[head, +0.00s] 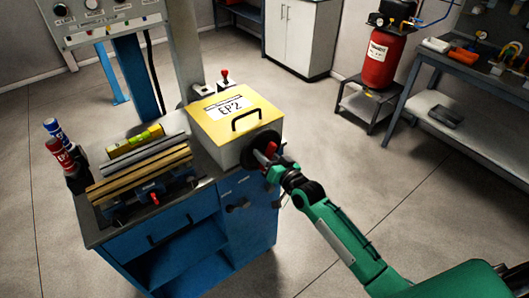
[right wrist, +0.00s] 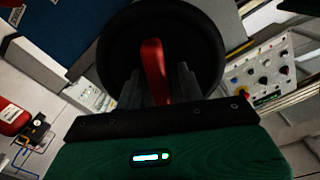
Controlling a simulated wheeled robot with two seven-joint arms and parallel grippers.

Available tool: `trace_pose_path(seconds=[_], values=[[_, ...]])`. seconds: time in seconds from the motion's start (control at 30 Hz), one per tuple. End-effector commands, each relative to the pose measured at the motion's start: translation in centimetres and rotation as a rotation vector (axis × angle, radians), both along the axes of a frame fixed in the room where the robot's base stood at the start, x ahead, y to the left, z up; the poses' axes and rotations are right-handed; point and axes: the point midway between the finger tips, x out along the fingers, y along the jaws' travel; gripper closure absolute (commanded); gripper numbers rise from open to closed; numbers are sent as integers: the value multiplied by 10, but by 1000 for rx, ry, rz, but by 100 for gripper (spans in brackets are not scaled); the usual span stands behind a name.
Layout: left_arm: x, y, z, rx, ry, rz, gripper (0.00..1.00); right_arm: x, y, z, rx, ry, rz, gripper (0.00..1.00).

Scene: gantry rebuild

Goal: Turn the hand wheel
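The hand wheel (head: 258,147) is a dark round disc on the right side of the box labelled EP2 (head: 222,128), with a red handle (head: 270,151) standing out from it. In the right wrist view the black wheel (right wrist: 203,45) fills the upper middle, and its red handle (right wrist: 153,68) points up between my grey fingers. My right gripper (head: 272,162) is at the wheel, its fingers (right wrist: 157,92) close on both sides of the handle with no clear gap. The fingertips are dark and partly hard to make out. My left gripper is not in view.
The box sits on a blue cart (head: 165,232) with metal bars, a yellow level (head: 136,140) and spray cans (head: 58,147). A control panel (head: 100,17) stands behind. A red tank (head: 383,58) and a workbench (head: 480,75) are at right. Open floor lies right of the cart.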

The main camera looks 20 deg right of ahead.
Motion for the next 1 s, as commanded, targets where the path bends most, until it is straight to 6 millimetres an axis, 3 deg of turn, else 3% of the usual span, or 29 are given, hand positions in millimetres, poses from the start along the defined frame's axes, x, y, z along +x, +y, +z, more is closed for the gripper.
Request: trace_pose_path(seconds=[0.4,0.6,1.0], values=[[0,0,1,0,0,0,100,7,3,0,0,1,0,62],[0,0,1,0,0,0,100,7,3,0,0,1,0,99],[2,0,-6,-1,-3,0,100,20,3,-1,48,17,0,100]])
